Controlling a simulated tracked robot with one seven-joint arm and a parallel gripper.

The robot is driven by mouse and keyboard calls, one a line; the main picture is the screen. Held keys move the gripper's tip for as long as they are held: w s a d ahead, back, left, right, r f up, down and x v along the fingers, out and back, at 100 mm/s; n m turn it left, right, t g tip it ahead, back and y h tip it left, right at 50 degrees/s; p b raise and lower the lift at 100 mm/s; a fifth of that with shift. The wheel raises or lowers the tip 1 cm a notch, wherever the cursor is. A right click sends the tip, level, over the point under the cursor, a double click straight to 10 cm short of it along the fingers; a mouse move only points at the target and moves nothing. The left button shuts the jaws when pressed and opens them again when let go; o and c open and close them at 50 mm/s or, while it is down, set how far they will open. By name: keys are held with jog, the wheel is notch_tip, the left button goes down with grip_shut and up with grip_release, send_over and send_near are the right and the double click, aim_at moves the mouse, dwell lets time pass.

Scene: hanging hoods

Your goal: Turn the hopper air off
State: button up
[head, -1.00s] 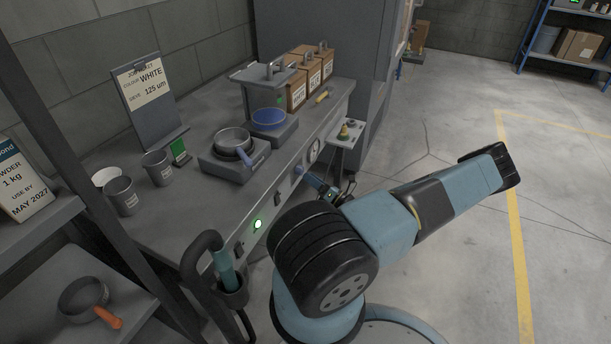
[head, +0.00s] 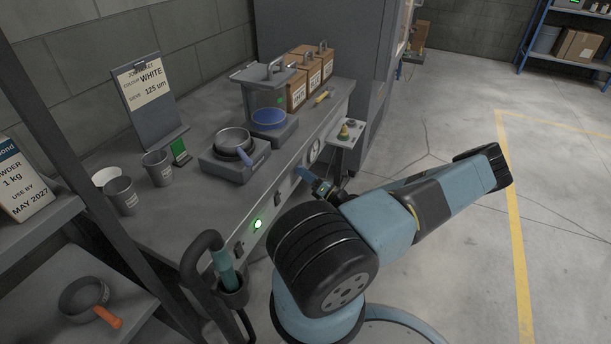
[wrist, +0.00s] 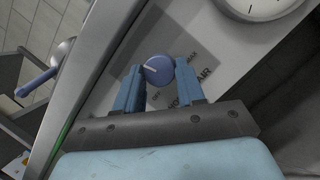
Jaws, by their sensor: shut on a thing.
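The hopper air knob (wrist: 159,70) is a round blue dial with a white pointer line, on the grey bench's front panel. Its pointer faces left in the wrist view. The printed label around it reads MAX at upper right and AIR at right; a small mark below the knob seems to read OFF, and the rest is hidden by my finger. My gripper (wrist: 160,80) has one blue finger on each side of the knob and is shut on it. In the head view my gripper (head: 304,174) reaches the bench front; the knob is hidden there.
A round gauge (wrist: 257,4) sits beside the knob. A lit green button (head: 258,224) is further along the panel. A small side stand (head: 346,134) is close beyond my gripper.

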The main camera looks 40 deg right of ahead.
jog(key=c, duration=0.4)
jog(key=shift+n, duration=0.5)
jog(key=n+g+y, duration=0.2)
jog(key=n, duration=0.6)
jog(key=n+g+y, duration=0.2)
jog(key=n+y, duration=0.1)
jog(key=n, duration=0.6)
jog(key=d+n+g+y, duration=0.1)
jog(key=n+g+y, duration=0.1)
jog(key=n, duration=0.7)
jog(key=shift+w+r+g+y, duration=0.15)
jog(key=shift+g+y, duration=0.15)
jog(key=shift+y, duration=0.3)
jog(key=shift+a+n, duration=0.1)
jog(key=shift+n, duration=0.3)
